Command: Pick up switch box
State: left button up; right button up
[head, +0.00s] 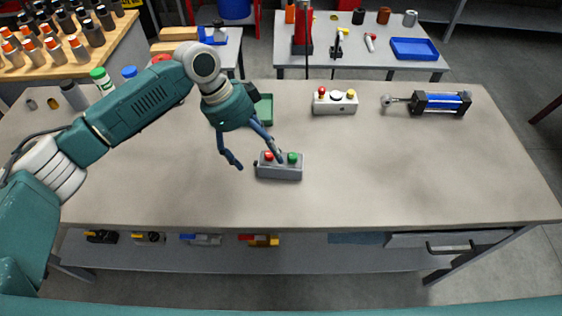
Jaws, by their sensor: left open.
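A grey switch box (279,172) with a red and a green button on top lies on the workbench, near the middle of its front half. My left gripper (259,161) is open above and to the left of the box. One finger hangs to the left of the box, apart from it in the picture. The other finger passes in front of the box's top between the red and green buttons. I cannot tell whether it touches the box. A second, lighter box (335,102) with red, white and yellow buttons stands farther back. My right gripper is not in view.
A green tray (264,108) stands partly hidden behind my left gripper. A blue and black cylinder (440,103) lies at the back right. Bottles (74,95) stand at the left. The bench's right front (430,180) is clear.

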aim_at(269, 162)
pick_arm(q)
jog(key=shift+d+f, duration=0.15)
jog(key=shift+f, duration=0.1)
jog(key=shift+d+f+p, duration=0.2)
jog(key=shift+f+p, duration=0.15)
jog(key=p+x, duration=0.1)
jog(key=x, duration=0.2)
jog(key=shift+d+f, duration=0.2)
jog(key=shift+d, duration=0.05)
jog(key=shift+d+f, duration=0.1)
jog(key=shift+f, duration=0.3)
jog(key=shift+c, duration=0.5)
jog(key=c, duration=1.5)
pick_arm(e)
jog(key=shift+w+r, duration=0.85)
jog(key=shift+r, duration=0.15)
